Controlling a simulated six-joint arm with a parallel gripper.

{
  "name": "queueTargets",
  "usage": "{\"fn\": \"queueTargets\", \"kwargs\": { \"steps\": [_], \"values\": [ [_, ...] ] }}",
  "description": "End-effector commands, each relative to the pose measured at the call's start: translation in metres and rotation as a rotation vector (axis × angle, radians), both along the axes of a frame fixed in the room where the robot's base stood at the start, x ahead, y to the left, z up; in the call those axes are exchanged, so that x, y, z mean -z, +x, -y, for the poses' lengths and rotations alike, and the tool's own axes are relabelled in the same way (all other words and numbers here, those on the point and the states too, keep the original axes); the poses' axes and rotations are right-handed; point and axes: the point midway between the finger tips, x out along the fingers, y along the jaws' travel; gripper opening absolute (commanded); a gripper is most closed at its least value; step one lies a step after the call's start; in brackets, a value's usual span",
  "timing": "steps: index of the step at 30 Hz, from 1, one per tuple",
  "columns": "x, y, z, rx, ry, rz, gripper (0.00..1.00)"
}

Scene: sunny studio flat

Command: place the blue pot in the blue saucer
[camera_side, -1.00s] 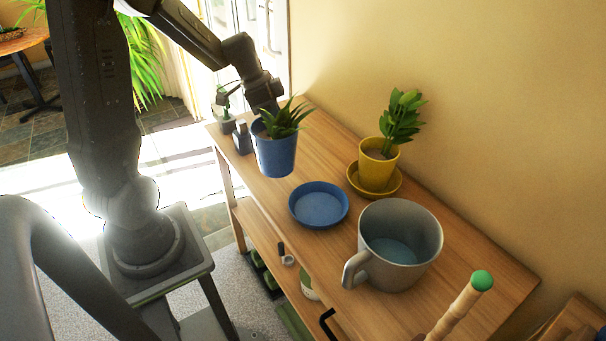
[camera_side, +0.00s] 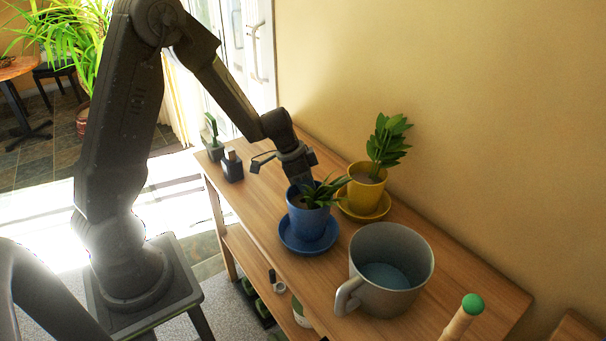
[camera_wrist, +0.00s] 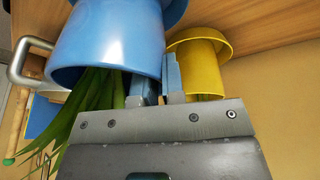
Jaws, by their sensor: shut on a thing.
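The blue pot (camera_side: 308,220) with a spiky green plant is upright over the blue saucer (camera_side: 290,246), within its rim as seen from the side. Whether its base touches the saucer floor is hidden. My gripper (camera_side: 303,184) comes down from above at the pot's rim and is shut on the pot's wall. In the wrist view my gripper (camera_wrist: 160,88) pinches the rim of the blue pot (camera_wrist: 110,40), with part of the blue saucer (camera_wrist: 176,8) beyond it.
A yellow pot (camera_side: 366,188) in a yellow saucer stands close behind on the right. A large grey mug (camera_side: 376,290) stands in front to the right. Small dark pots (camera_side: 232,168) stand at the table's far left end. Bare wood lies left of the blue saucer.

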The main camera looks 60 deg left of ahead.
Motion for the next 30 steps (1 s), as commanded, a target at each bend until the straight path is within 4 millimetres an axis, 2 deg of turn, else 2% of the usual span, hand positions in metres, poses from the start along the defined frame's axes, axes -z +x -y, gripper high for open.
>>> {"fn": "queueTargets", "kwargs": {
  "steps": [5, 18, 19, 24, 27, 30],
  "values": [
    [0.016, 0.001, 0.0, -0.002, -0.001, 0.003, 0.0],
    [0.02, 0.001, 0.0, -0.002, -0.001, 0.004, 0.0],
    [0.022, 0.0, 0.0, 0.001, 0.0, 0.0, 0.1],
    [0.022, 0.0, 0.0, 0.001, 0.0, 0.0, 0.26],
    [0.022, 0.0, 0.0, 0.001, 0.0, 0.0, 0.35],
    [0.022, 0.0, 0.0, 0.001, 0.0, 0.0, 0.35]
  ]
}}
